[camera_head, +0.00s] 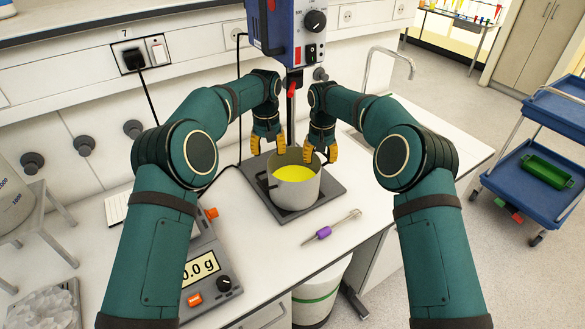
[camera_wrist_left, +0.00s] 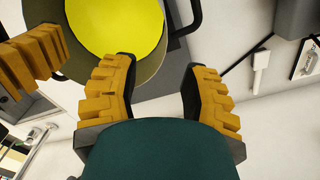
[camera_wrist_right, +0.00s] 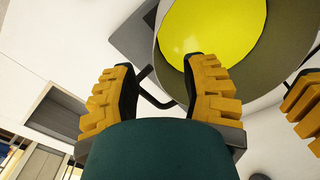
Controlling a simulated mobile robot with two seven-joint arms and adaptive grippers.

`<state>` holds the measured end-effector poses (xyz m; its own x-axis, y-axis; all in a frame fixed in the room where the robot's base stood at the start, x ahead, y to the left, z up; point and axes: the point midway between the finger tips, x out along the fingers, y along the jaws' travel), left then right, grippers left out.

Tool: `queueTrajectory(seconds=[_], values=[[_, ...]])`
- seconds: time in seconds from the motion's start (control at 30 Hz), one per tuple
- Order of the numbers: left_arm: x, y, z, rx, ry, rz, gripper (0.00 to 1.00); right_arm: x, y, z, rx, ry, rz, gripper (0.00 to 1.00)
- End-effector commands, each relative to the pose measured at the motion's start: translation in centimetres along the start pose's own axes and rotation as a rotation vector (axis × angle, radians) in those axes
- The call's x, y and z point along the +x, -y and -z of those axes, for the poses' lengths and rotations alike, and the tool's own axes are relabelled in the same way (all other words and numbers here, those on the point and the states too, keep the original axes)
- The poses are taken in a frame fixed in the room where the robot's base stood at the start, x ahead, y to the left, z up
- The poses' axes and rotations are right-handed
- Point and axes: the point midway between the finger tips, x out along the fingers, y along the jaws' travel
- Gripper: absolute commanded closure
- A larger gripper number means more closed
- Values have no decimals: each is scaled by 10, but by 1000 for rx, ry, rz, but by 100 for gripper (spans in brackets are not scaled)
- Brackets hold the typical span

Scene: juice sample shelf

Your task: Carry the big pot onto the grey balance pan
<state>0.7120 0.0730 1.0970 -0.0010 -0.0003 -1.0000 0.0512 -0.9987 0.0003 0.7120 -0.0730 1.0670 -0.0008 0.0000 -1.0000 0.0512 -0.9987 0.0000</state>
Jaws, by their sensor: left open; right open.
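The big pot (camera_head: 298,196) is grey, holds yellow liquid, and stands upright on a dark square plate (camera_head: 328,195) under the stirrer. My left gripper (camera_head: 268,144) is open and empty above the pot's far left rim. In the left wrist view, a black pot handle (camera_wrist_left: 191,18) lies beyond its fingertips. My right gripper (camera_head: 321,153) is open at the far right rim. In the right wrist view, the other handle (camera_wrist_right: 152,91) shows between its fingers, not gripped. The balance (camera_head: 207,262) is at front left, its display ending in 0.0 g; my left arm hides much of it, and I cannot make out its pan.
The blue stirrer head (camera_head: 290,32) hangs over the pot's far side on a dark post. A purple-handled tool (camera_head: 324,232) lies in front of the pot. A sink tap (camera_head: 392,55) stands at back right. The bench right of the plate is partly clear.

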Motion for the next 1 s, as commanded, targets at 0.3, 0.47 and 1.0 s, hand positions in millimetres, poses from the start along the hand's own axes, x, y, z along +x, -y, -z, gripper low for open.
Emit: queueTrajectory(seconds=[0.3,0.47,1.0], values=[[0,0,0,0,1,0,55,0,0,0,0,0,0,55],[6,0,0,0,2,1,55,6,0,0,0,3,0,55],[71,1,0,-1,1,1,55,71,0,0,-1,1,0,55]])
